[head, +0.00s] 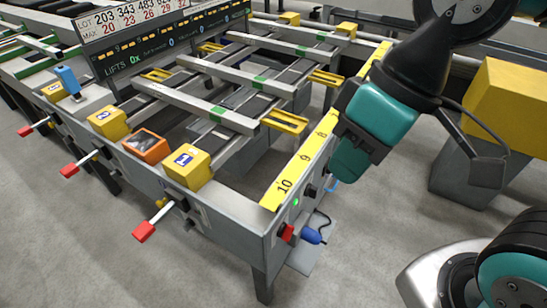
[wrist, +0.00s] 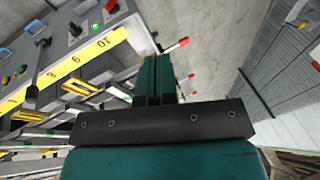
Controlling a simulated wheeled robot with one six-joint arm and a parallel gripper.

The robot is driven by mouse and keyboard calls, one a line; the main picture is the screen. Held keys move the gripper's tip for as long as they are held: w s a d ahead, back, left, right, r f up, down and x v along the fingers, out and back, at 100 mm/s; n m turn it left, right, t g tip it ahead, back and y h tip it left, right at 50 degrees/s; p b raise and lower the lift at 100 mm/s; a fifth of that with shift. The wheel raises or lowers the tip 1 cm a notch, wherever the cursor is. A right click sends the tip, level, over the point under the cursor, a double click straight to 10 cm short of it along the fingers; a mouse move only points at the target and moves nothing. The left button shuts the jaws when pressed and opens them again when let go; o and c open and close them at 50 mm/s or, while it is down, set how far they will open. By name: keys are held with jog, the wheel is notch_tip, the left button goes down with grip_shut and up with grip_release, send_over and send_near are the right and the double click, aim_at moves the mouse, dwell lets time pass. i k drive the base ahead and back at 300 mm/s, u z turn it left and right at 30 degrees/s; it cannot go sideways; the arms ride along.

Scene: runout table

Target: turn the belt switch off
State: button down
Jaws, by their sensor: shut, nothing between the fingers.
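The table's end panel (head: 278,245) carries a small lit green lamp (head: 295,202), a black knob (head: 310,191) and a red knob (head: 287,232). I cannot read any label, so which of these is the belt switch is not certain.
A yellow numbered scale (head: 300,172) runs along the table edge. Red-tipped levers (head: 145,231) stick out in front. A yellow block (head: 505,108) stands at right. Grey floor in front is clear.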

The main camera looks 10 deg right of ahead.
aim_at(285, 231)
jog(key=z, duration=0.05)
jog(key=k, duration=1.25)
jog(key=z, duration=0.35)
jog(key=i, duration=0.85)
jog(key=z, duration=0.35)
